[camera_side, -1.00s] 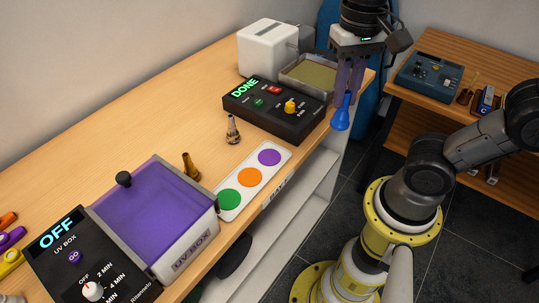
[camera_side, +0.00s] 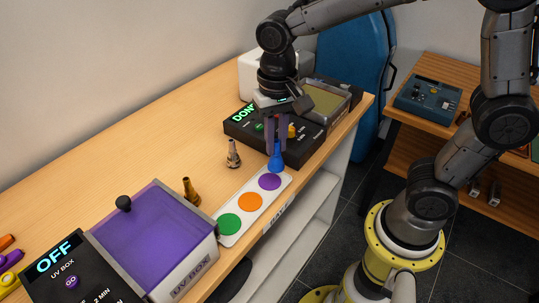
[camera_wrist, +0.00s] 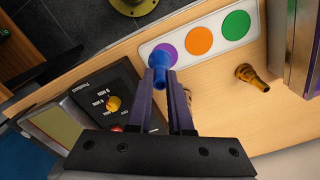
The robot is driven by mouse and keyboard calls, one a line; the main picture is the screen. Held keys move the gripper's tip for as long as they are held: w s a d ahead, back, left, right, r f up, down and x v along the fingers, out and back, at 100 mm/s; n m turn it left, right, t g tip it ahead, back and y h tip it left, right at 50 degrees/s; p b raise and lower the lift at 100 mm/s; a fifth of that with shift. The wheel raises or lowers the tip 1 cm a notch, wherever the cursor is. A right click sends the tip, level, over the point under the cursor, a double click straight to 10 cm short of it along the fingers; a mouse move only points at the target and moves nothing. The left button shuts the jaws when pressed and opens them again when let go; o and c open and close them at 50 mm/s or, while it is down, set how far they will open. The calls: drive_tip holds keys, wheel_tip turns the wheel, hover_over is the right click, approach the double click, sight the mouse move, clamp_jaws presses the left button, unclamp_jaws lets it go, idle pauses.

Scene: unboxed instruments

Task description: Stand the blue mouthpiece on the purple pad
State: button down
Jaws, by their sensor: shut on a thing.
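The blue mouthpiece (camera_side: 276,160) is held upright between the fingers of my gripper (camera_side: 276,137), wide end down in the side view. In the wrist view my gripper (camera_wrist: 166,98) is shut on the blue mouthpiece (camera_wrist: 158,62). The purple pad (camera_side: 269,182) is the round spot at the far end of a white strip (camera_side: 223,215). The mouthpiece is just above and behind the pad in the side view. In the wrist view it covers part of the purple pad (camera_wrist: 170,49). I cannot tell the exact gap beneath it.
The strip also bears an orange pad (camera_side: 250,202) and a green pad (camera_side: 229,224). A silver mouthpiece (camera_side: 233,155) and a brass mouthpiece (camera_side: 191,191) stand beside it. A black control box (camera_side: 240,129) is behind my gripper. The purple-lidded UV box (camera_side: 150,230) stands left.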

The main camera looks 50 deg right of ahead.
drive_tip(key=shift+w+a+f, duration=0.1)
drive_tip(key=shift+w+f, duration=0.35)
drive_tip(key=shift+f, duration=0.1)
drive_tip(key=shift+w+f, duration=0.15)
drive_tip(key=shift+f, duration=0.8)
drive_tip(key=shift+w+f, duration=0.15)
drive_tip(key=shift+f, duration=0.75)
drive_tip(key=shift+f, duration=0.2)
drive_tip(key=c, duration=0.8)
unclamp_jaws()
drive_tip(key=shift+c, duration=0.2)
drive_tip(key=shift+r, duration=0.15)
